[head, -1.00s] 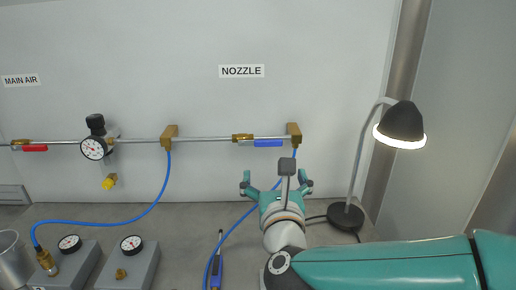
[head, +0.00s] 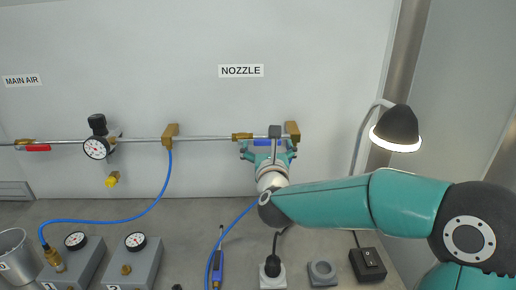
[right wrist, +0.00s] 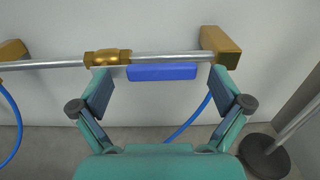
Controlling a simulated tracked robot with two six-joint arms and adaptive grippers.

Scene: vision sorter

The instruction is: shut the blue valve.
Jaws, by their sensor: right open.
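The blue valve handle (right wrist: 162,72) lies level along the pipe, just under it, beside its brass body (right wrist: 107,58). In the head view the brass valve body (head: 242,136) shows under the NOZZLE label (head: 241,71), and the handle (head: 262,142) is partly hidden by my right gripper. My right gripper (head: 268,150) is open at the pipe. In the right wrist view its open fingers (right wrist: 162,90) stand on either side of the blue handle, with nothing held. I cannot tell whether they touch the pipe or the wall. My left gripper is not in view.
The pipe (head: 205,139) runs along the wall between brass blocks. A red-handled valve (head: 38,147) and a gauge (head: 96,147) are at left. A lamp (head: 397,128) stands at right. A blue hose (head: 232,222) hangs below the pipe. Gauge boxes (head: 143,265) stand on the bench.

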